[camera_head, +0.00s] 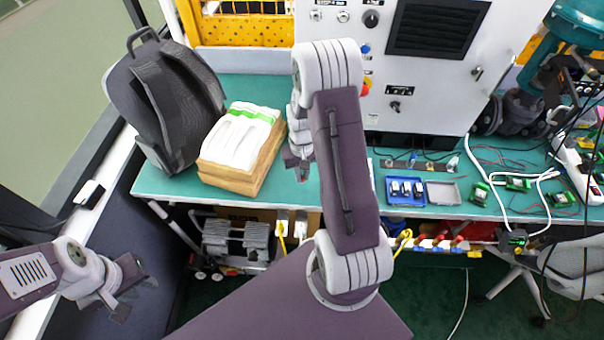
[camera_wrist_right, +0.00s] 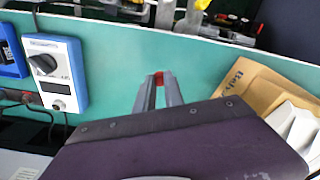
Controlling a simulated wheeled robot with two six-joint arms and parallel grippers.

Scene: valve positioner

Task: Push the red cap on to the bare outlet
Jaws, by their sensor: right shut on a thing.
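My right gripper (camera_wrist_right: 159,92) is shut on the small red cap (camera_wrist_right: 159,77), which shows between its fingertips in the right wrist view. In the head view this gripper (camera_head: 301,172) hangs over the green bench, just right of the paper-wrapped stack, partly hidden by my own arm. My left gripper (camera_head: 134,287) is at the lower left of the head view, away from the bench, with its fingers apart and empty. I cannot make out for certain which fitting is the bare outlet.
The green bench (camera_head: 165,185) holds a dark backpack (camera_head: 160,95), a wrapped stack (camera_head: 237,150) and a blue tray (camera_head: 405,191). A grey cabinet (camera_head: 425,115) stands behind. A blue knobbed box (camera_wrist_right: 55,72) shows in the wrist view. Cables and small boards lie at the right.

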